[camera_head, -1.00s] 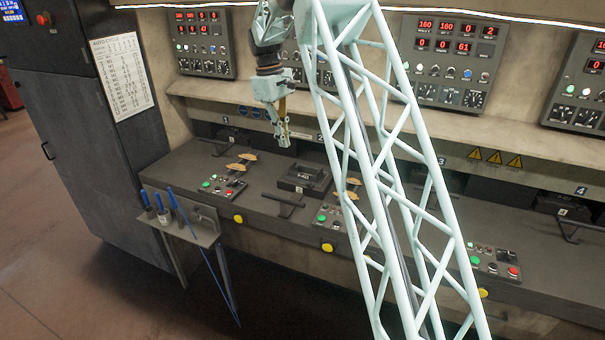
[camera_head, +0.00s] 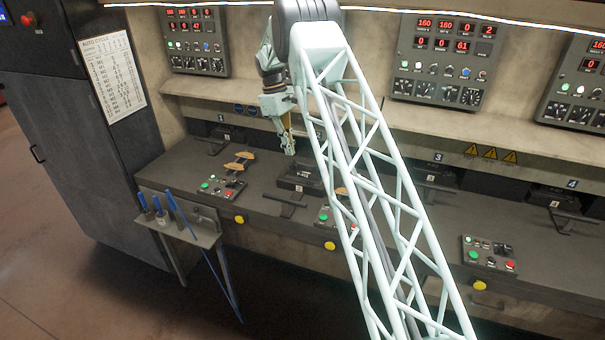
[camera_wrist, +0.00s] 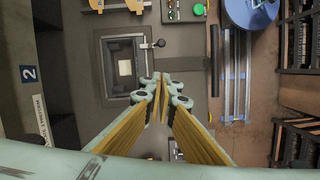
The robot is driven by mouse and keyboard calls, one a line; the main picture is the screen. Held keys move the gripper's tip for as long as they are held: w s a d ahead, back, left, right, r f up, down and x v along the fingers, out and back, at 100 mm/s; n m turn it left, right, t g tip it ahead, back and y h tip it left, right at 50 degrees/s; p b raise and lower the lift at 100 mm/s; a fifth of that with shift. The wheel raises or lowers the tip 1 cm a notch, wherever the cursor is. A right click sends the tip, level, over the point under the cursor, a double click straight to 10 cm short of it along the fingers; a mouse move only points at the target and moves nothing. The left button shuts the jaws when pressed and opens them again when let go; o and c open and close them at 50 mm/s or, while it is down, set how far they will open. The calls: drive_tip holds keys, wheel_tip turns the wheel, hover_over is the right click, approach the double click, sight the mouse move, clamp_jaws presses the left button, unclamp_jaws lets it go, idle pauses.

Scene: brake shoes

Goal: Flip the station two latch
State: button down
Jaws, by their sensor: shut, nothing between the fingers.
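The station two fixture is a dark block (camera_head: 298,178) on the bench in the head view. In the wrist view it is a dark square frame (camera_wrist: 111,88) with a pale plate inside. A short lever with a black ball knob (camera_wrist: 160,43), which looks like the latch, sticks out at its upper right corner. My gripper (camera_head: 290,152) is above the fixture in the head view, pointing down. In the wrist view my gripper's fingertips (camera_wrist: 163,80) are together and empty, below the knob in the picture and apart from it. The fingers cover the fixture's lower right part.
A "2" label (camera_wrist: 28,75) marks the station. A black bar handle (camera_wrist: 214,60) stands right of the fixture. Tan curved pieces (camera_head: 239,161) lie on the bench to the left, near a button panel (camera_head: 221,187). A tool stand (camera_head: 180,228) is at the bench front.

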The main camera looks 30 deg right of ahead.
drive_tip(key=shift+w+d+f, duration=0.2)
drive_tip(key=shift+f, duration=0.15)
drive_tip(key=shift+f, duration=0.15)
drive_tip(key=s+d+f+p, duration=0.2)
drive_tip(key=s+f, duration=0.3)
drive_tip(key=f, duration=0.5)
drive_tip(key=shift+s+d+f, duration=0.15)
drive_tip(key=shift+d, duration=0.45)
